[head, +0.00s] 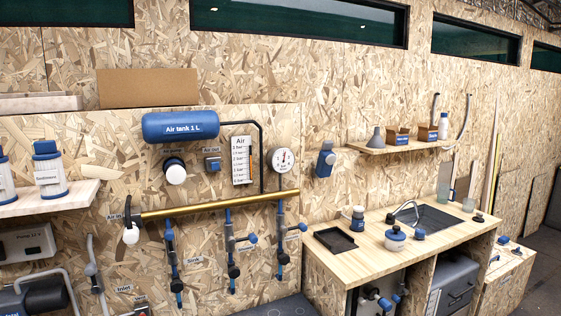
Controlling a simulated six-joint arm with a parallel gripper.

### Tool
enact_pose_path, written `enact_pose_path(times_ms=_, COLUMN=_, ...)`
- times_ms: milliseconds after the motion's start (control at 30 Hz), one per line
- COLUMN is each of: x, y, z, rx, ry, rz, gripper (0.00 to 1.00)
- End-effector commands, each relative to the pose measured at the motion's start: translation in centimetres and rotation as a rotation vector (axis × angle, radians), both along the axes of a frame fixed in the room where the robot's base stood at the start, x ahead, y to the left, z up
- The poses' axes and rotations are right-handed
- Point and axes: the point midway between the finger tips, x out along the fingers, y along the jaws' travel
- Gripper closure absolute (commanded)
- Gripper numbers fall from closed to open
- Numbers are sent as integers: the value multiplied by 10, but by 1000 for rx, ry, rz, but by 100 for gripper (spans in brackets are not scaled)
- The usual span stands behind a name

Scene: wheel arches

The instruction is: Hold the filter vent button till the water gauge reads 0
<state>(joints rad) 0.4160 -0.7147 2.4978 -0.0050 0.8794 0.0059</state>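A round white dial gauge (283,160) with a small red mark hangs on the wooden wall panel, right of the Air chart (241,160). I cannot read its needle or tell whether it is the water gauge. A blue unit with a pale label (325,159) is mounted on the wall right of the dial; I cannot tell whether it is the filter. No vent button can be made out for certain. My gripper is not in view.
A blue air tank (180,125) and a brass pipe (215,206) with hanging blue-handled valves (232,255) stick out from the panel. A wooden counter (375,243) with a black tray (335,240), bottles and sink stands right. A shelf (45,198) juts out left.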

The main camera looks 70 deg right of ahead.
Motion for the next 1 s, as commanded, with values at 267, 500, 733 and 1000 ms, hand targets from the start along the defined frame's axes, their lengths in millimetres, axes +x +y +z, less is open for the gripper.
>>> enact_pose_path(times_ms=267, x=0, y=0, z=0, rx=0, ry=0, rz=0, gripper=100)
enact_pose_path(times_ms=500, x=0, y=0, z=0, rx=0, ry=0, rz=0, gripper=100)
enact_pose_path(times_ms=733, x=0, y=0, z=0, rx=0, ry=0, rz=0, gripper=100)
enact_pose_path(times_ms=1000, x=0, y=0, z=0, rx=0, ry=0, rz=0, gripper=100)
